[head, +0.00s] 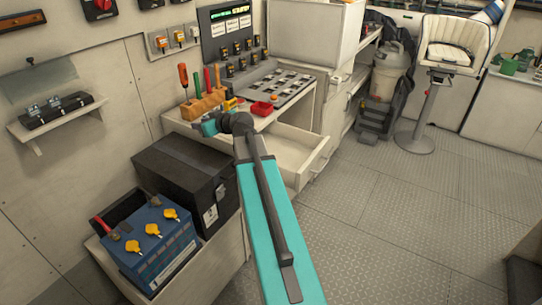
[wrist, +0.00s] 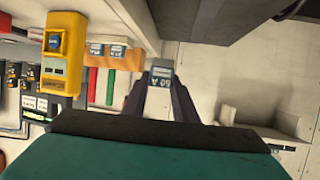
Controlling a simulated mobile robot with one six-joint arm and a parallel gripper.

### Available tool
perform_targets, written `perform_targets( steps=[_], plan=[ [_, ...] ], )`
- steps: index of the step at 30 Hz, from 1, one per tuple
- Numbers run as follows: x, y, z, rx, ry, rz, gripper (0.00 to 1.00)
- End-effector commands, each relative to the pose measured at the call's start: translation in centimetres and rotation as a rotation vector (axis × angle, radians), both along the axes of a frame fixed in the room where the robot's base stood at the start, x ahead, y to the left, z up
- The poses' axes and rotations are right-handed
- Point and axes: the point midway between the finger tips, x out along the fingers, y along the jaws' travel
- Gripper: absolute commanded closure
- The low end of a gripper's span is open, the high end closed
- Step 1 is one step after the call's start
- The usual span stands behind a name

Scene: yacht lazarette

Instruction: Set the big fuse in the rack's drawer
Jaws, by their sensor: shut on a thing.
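The big fuse (wrist: 161,77), a dark block with a pale face reading "60 A" upside down, sits between the two dark fingertips of my gripper (wrist: 161,88) in the wrist view. My gripper is shut on it. In the head view my gripper (head: 209,127) is at the left front of the rack's top, beside the tool block; the fuse cannot be made out there. The rack's drawer (head: 316,166) is pulled open, to the right of my arm. Its visible floor is bare; my arm hides its left part.
A black box (head: 186,178) and a blue battery (head: 150,243) lie left of my arm. A yellow device (wrist: 64,55) shows close by.

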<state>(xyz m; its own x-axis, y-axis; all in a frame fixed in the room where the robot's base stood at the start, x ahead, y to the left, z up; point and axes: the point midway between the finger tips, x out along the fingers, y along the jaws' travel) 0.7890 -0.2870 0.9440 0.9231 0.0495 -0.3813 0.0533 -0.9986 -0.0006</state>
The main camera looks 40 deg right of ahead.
Motion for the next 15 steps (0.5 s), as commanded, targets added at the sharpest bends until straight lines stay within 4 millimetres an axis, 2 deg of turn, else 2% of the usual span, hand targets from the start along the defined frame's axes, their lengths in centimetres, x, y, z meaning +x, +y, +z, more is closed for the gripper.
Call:
perform_targets(
  steps=[1, 8, 15],
  plan=[
    [-0.3, -1.7, -0.7, 0.001, 0.001, 0.003, 0.95],
    [-2.5, -7.4, -2.3, 0.001, 0.0, 0.046, 0.95],
    [-5.5, -13.5, -3.5, 0.0, 0.001, 0.094, 0.95]
  ],
)
